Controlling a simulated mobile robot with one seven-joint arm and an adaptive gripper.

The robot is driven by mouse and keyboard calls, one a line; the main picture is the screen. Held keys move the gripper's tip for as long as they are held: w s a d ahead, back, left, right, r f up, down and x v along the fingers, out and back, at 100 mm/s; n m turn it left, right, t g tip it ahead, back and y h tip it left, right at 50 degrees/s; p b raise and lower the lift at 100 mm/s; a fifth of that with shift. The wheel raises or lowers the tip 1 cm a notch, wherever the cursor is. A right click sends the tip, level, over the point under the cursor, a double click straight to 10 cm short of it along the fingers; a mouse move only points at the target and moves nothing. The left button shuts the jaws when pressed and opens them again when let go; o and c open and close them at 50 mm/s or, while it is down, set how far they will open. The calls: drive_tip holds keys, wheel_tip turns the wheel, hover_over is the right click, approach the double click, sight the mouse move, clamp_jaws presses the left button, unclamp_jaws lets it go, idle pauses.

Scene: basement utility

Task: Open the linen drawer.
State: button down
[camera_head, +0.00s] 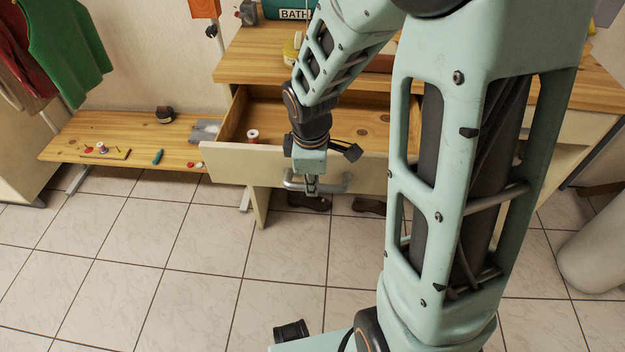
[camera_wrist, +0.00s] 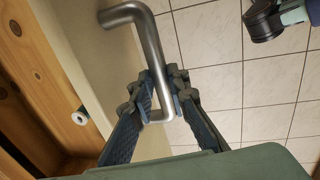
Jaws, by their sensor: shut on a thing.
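The linen drawer (camera_head: 225,167) is pulled out from the wooden desk, its pale front standing away from the desk and its wooden inside showing. A spool with a red end (camera_head: 252,136) stands inside it; a spool also shows in the wrist view (camera_wrist: 80,118). The metal bar handle (camera_head: 335,186) is on the drawer front. My gripper (camera_head: 312,188) is shut on the handle. In the wrist view the gripper's fingers (camera_wrist: 163,98) close around the handle bar (camera_wrist: 150,45) near one end. My arm hides the right part of the drawer.
A low wooden bench (camera_head: 120,135) with small items stands left of the desk. Garments (camera_head: 65,45) hang at the far left. A white cylinder (camera_head: 592,250) is at the right. Dark shoes (camera_head: 308,201) are under the drawer.

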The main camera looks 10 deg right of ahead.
drive_tip(key=c, duration=2.1)
unclamp_jaws()
drive_tip(key=shift+r, duration=0.15)
drive_tip(key=r, duration=0.2)
drive_tip(key=s+r, duration=0.1)
drive_tip(key=r, duration=0.4)
drive_tip(key=shift+s+a, duration=0.15)
drive_tip(key=shift+a, duration=0.05)
drive_tip(key=shift+r, duration=0.15)
